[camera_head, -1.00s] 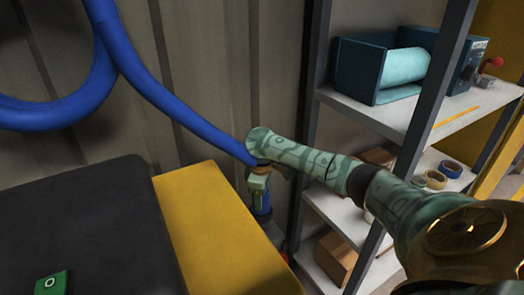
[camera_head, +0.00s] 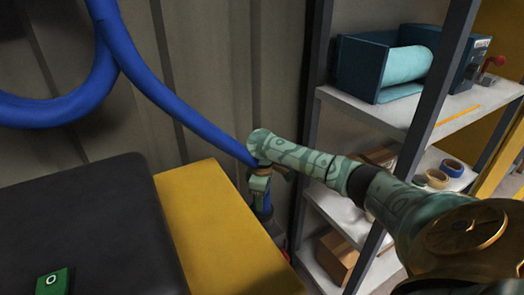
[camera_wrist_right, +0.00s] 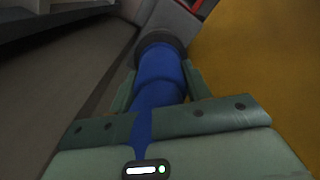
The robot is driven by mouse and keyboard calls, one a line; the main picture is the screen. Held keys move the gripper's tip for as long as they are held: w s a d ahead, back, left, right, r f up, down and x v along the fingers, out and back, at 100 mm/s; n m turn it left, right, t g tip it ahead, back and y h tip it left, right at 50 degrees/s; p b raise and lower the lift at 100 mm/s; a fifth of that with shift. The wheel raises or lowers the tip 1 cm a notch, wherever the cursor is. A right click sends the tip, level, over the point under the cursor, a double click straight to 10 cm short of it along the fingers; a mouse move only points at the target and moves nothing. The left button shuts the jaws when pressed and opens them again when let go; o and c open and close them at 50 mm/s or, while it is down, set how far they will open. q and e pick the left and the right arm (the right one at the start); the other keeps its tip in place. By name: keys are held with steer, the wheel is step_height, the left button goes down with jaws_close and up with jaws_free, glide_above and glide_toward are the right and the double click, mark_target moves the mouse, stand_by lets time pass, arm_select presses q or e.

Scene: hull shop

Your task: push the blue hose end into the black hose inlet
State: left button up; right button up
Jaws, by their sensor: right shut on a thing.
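The blue hose (camera_head: 165,88) hangs from the upper left and runs down to my right gripper (camera_head: 260,184). My right gripper is shut around the hose near its lower end, beyond the yellow block's right edge. A short blue length (camera_head: 264,208) shows below the fingers. In the right wrist view the hose end (camera_wrist_right: 160,72) lies between the fingers (camera_wrist_right: 158,88) and points at a black ring (camera_wrist_right: 163,42), which looks like the black hose inlet. The blue meets the ring there; I cannot tell how deep it sits. My left gripper is out of view.
A yellow block (camera_head: 215,225) and a black pad (camera_head: 85,220) fill the front left. A green tag (camera_head: 53,283) lies on the pad. A shelf rack (camera_head: 330,215) with tape rolls and boxes stands close on the right. A ribbed wall (camera_head: 215,70) is behind.

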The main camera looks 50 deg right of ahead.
steer(key=o, duration=1)
arm_select(q)
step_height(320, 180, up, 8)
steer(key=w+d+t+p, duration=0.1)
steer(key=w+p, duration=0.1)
steer(key=p, duration=0.7)
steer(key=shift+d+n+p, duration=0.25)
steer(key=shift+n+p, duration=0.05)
steer(key=shift+p, duration=0.1)
arm_select(e)
step_height(320, 180, up, 16)
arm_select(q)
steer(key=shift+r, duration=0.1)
arm_select(e)
steer(key=shift+r, duration=0.1)
